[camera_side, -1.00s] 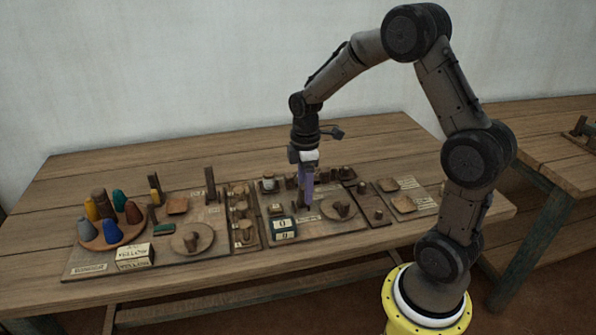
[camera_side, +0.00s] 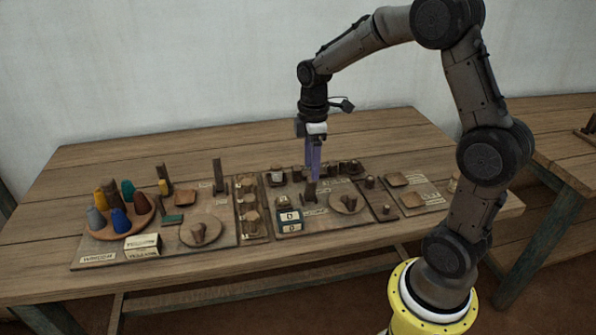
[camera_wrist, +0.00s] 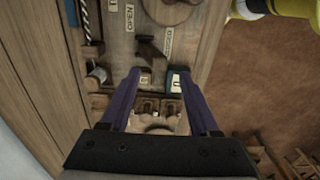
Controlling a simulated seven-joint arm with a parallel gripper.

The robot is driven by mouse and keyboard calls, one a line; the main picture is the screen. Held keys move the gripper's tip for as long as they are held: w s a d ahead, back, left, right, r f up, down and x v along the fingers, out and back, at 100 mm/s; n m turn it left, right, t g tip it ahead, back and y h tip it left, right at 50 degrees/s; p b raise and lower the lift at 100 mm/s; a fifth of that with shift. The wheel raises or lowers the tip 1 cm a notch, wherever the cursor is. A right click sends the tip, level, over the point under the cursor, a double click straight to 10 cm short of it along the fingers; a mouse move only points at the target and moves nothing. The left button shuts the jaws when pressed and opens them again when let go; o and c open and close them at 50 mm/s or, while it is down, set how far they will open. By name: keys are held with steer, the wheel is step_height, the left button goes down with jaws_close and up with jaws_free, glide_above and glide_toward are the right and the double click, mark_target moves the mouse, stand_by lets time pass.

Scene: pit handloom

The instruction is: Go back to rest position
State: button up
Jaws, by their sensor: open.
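My gripper (camera_side: 313,172) is above the middle board of the wooden table (camera_side: 120,165), its purple fingers pointing down. In the wrist view its two fingers (camera_wrist: 155,72) stand wide apart with nothing held between them. Below and between them I see small wooden parts on the board and a blue-and-white counter box (camera_wrist: 175,80). In the side view the same counter box (camera_side: 290,220) sits at the front of the middle board, left of a round wooden dish (camera_side: 347,200). The fingertips look clear of the parts, though the exact height is hard to tell.
At the left, a round tray (camera_side: 100,232) holds several coloured cones. A cream box (camera_side: 142,245) and a round plate (camera_side: 200,231) lie near it. An upright wooden post (camera_side: 218,176) stands behind. Small square trays (camera_side: 397,179) lie at the right. The table's back area is bare.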

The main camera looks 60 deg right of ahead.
steer(key=s+a+r+t, duration=0.2)
steer(key=s+a+r, duration=0.2)
steer(key=r, duration=0.3)
steer(key=s+a+r+t, duration=0.2)
steer(key=s+a+r, duration=0.1)
steer(key=a+r, duration=0.25)
steer(key=s+a+f+m+t, duration=0.1)
steer(key=s+a+f+m, duration=0.1)
steer(key=s+m, duration=0.7)
steer(key=s, duration=0.2)
steer(key=shift+s+a+t, duration=0.25)
steer(key=shift+s+t, duration=0.05)
